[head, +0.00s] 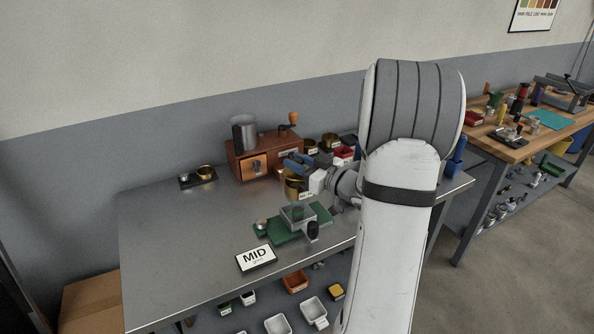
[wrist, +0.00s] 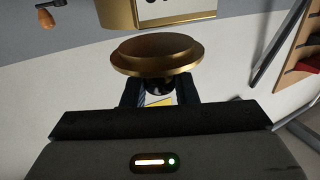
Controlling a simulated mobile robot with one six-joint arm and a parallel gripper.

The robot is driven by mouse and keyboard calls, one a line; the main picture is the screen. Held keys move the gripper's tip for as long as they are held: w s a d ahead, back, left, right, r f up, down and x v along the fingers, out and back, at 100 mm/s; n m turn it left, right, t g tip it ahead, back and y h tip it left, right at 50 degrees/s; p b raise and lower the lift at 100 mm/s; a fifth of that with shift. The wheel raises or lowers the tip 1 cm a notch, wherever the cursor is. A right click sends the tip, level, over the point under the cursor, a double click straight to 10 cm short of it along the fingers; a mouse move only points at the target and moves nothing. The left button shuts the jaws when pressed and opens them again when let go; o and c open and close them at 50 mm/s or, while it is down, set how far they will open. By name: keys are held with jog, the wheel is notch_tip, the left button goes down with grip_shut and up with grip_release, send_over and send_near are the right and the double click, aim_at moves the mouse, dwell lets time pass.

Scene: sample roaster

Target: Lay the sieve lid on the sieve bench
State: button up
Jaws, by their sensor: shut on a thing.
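The brass sieve lid (wrist: 155,52) is a round stepped disc in the wrist view. My gripper (wrist: 158,88) is shut on its dark knob, with a finger on either side. A labelled brass container (wrist: 172,10), probably a sieve, shows just beyond the lid, partly cut off by the picture's top edge; I cannot tell whether they touch. In the head view, a labelled brass container (head: 294,188) stands beside my wrist on the steel bench (head: 165,235). The lid cannot be made out clearly in the head view. I cannot tell which surface is the sieve bench.
A wooden drawer box (head: 243,168) with a metal canister (head: 243,133) stands at the back. The bench's left part is bare. A wooden workbench (head: 512,148) stands at right.

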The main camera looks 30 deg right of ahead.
jog(key=shift+f, duration=1.1)
jog(key=shift+f, duration=0.3)
jog(key=o, duration=1)
jog(key=shift+r, duration=0.1)
